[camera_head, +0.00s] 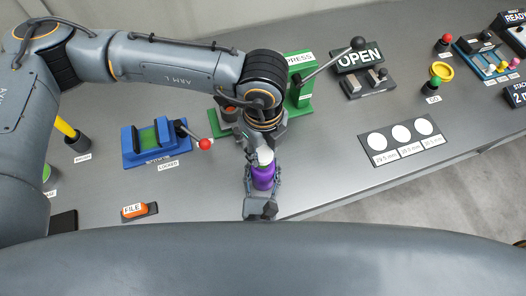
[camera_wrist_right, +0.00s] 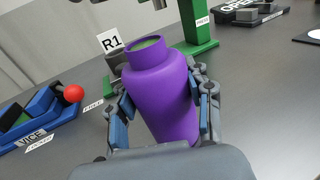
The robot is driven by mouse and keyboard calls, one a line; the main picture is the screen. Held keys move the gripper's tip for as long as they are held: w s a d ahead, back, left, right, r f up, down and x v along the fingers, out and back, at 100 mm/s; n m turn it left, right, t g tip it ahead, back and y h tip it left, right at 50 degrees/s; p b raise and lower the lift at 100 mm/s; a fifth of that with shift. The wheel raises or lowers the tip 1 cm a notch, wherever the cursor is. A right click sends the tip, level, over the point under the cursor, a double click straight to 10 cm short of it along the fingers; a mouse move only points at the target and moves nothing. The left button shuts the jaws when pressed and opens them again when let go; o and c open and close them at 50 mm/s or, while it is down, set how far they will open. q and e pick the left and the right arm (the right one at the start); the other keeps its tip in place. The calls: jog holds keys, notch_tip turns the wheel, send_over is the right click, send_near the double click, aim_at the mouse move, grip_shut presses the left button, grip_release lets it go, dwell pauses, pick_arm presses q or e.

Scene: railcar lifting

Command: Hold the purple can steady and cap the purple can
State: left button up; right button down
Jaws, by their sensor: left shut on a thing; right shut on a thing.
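The purple can (camera_head: 263,177) stands upright near the front edge of the bench. It also shows in the right wrist view (camera_wrist_right: 163,97), with its narrow neck uncapped and greenish inside. My right gripper (camera_wrist_right: 160,105) is shut on the can, one finger on each side of its body. My left gripper (camera_head: 262,146) points down just above the can and is shut on a small pale thing (camera_head: 265,157), seemingly the cap, mostly hidden by the fingers.
A green press (camera_head: 299,85) with a lever stands behind the can. A blue vice (camera_head: 146,143) with a red-knobbed lever is to the left. A plate with white discs (camera_head: 401,134) lies to the right. Bench between is clear.

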pick_arm(q)
jog(key=shift+f, duration=0.85)
jog(key=shift+f, duration=0.85)
jog(key=shift+f, duration=0.6)
